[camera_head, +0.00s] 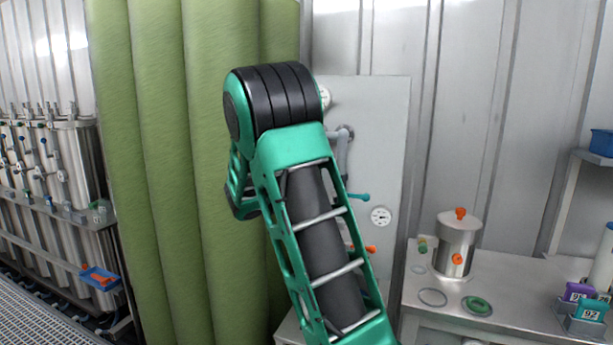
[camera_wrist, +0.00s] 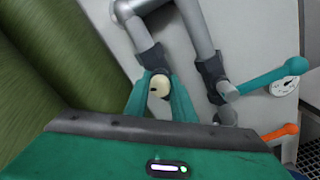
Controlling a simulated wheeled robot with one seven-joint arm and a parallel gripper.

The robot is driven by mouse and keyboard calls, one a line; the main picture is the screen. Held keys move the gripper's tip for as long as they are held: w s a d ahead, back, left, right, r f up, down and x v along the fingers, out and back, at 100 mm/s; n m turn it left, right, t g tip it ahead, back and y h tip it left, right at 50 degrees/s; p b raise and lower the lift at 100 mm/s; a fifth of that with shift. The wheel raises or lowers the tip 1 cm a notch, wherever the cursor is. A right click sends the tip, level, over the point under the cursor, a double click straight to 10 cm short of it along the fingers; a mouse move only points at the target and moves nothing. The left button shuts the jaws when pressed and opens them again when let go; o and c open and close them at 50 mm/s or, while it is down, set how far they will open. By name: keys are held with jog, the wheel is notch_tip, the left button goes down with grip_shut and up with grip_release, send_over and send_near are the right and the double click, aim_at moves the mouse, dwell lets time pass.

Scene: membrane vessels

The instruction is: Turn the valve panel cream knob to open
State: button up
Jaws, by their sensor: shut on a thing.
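The cream knob (camera_wrist: 160,84) shows in the wrist view, at the end of a dark valve fitting on a grey pipe. My gripper (camera_wrist: 160,93) has one teal finger on each side of the knob and is shut on it. The knob's near side is partly hidden by the gripper body. The grey valve panel (camera_head: 392,120) stands behind my arm in the head view. There my arm hides the cream knob and my gripper.
A teal lever (camera_wrist: 272,76) and an orange lever (camera_wrist: 281,132) stick out from the panel, right of my gripper. A gauge (camera_head: 381,216) is near them. A green curtain (camera_head: 160,150) hangs at left. A bench (camera_head: 455,315) with a steel vessel (camera_head: 458,240) stands at right.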

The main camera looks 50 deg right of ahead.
jog(key=n, duration=0.4)
jog(key=shift+w+a+f+n, duration=0.15)
jog(key=shift+w+a+n, duration=0.15)
jog(key=shift+n, duration=0.1)
dwell(0.4)
jog(key=o, duration=1.1)
jog(key=shift+c, duration=0.2)
jog(key=shift+s+d, duration=0.1)
jog(key=shift+d, duration=0.05)
jog(key=v, duration=1)
jog(key=shift+a, duration=0.35)
